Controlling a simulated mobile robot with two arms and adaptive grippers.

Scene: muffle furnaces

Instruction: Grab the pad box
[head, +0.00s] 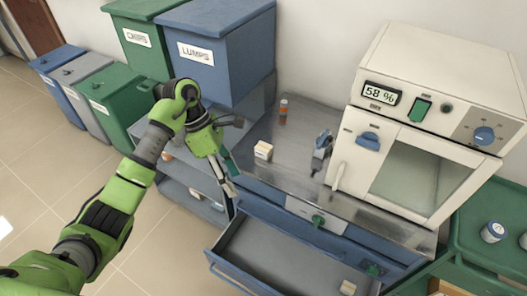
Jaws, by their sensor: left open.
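A small cream box (263,151) stands on the metal worktop, left of the furnace; it may be the pad box, but no label can be read. Another small pale item (348,287) lies at the right end of the open drawer (262,250), cut by the picture's lower edge. My left gripper (231,178) hangs fingers down at the worktop's left front edge, left of the cream box and apart from it. It is open and I see nothing between its fingers. My right gripper is not in view.
A white furnace (425,110) reading 58 % stands on the worktop's right. A blue LUMPS bin (215,60) is behind my arm. The pulled-out drawer juts forward below the worktop.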

